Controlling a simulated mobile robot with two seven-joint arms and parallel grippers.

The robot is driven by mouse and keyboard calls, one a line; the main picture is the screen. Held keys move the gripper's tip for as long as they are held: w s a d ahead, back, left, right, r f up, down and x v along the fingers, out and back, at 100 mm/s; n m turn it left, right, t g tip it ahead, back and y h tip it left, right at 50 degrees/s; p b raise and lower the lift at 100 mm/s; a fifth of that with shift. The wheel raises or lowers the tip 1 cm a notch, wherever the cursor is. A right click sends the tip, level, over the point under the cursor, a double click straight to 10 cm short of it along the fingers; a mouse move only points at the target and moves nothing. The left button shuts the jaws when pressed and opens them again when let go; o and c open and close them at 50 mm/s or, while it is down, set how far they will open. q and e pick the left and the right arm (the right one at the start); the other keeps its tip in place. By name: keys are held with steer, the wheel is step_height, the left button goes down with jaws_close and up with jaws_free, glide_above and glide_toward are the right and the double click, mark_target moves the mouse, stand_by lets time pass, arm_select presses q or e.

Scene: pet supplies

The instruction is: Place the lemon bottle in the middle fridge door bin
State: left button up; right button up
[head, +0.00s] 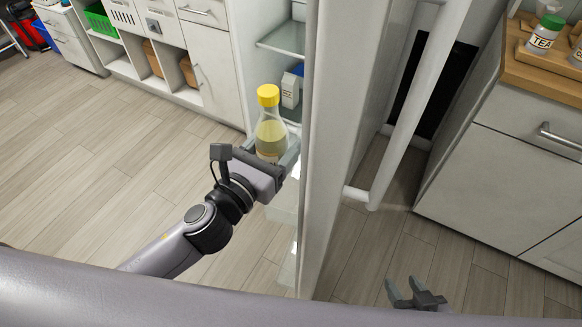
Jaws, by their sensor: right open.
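The lemon bottle (271,136), clear with pale yellow liquid and a yellow cap, stands upright beside the fridge door in the head view. My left gripper (272,158) is around its lower part and appears shut on it; the gripper hides the bottle's base. The open fridge door (335,130) is seen nearly edge-on, with its inner side facing left. A clear shelf or bin (284,38) shows above the bottle, and another clear bin (283,214) below it. I cannot tell whether the bottle touches a bin. My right gripper (417,297) is open and empty, low at the right.
A white carton (291,90) stands just behind the bottle. The white door handle (412,100) sticks out on the door's right side. A counter (545,85) with a tea jar (545,34) is at the right. White cabinets (210,50) line the back. The wooden floor at left is clear.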

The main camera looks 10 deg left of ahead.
arm_select(q)
steer(key=shift+s+d+r, duration=0.1)
steer(key=shift+s+d, duration=0.1)
steer(key=shift+d, duration=0.85)
step_height(320, 180, down, 7)
steer(key=b, duration=0.3)
steer(key=shift+d, duration=0.3)
steer(key=shift+s, duration=0.1)
steer(key=shift+f+b, duration=0.7)
steer(key=shift+b, duration=0.1)
steer(key=o, duration=0.9)
